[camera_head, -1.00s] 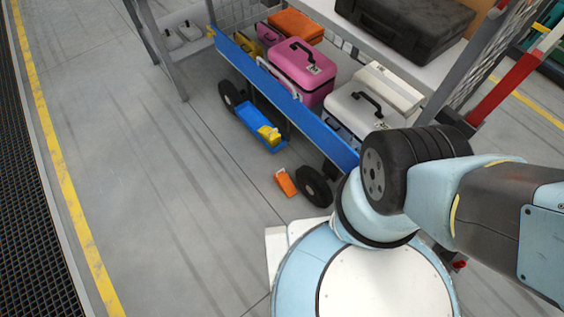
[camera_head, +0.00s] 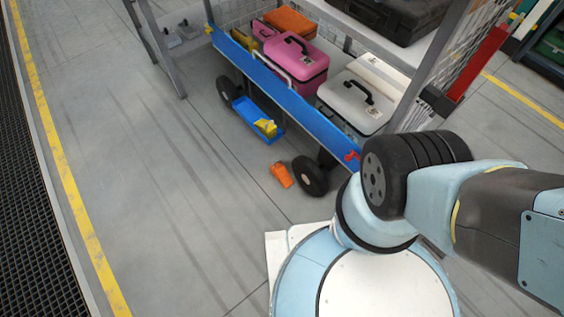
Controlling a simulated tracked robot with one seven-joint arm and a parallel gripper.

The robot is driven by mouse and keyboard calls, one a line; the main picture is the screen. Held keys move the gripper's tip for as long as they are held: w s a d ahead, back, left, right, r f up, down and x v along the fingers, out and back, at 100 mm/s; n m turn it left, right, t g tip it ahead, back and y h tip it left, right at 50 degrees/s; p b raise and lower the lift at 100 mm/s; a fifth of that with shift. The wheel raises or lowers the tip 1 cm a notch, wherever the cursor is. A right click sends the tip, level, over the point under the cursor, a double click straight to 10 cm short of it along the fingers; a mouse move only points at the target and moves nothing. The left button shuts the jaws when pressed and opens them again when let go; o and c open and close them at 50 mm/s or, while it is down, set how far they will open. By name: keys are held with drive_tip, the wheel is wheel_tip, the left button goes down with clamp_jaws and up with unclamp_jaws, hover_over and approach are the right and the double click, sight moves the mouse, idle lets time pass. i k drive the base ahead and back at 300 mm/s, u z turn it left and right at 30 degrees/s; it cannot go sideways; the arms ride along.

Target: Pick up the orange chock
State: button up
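The orange chock (camera_head: 281,175) lies on the grey floor, just left of the cart's near black wheel (camera_head: 311,177). A small gap seems to separate them. My arm's blue and dark links fill the right side of the view, but my gripper is outside the frame. Nothing covers the chock.
The blue-edged cart (camera_head: 275,88) carries a pink case (camera_head: 297,62), a white case (camera_head: 355,102) and an orange case (camera_head: 291,22). A blue tray (camera_head: 248,110) with a yellow item (camera_head: 266,128) hangs low on its side. The floor to the left is clear.

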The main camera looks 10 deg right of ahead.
sight(277, 168)
drive_tip(key=z, duration=0.7)
drive_tip(key=k, duration=0.75)
drive_tip(key=u, duration=0.65)
drive_tip(key=i, duration=1)
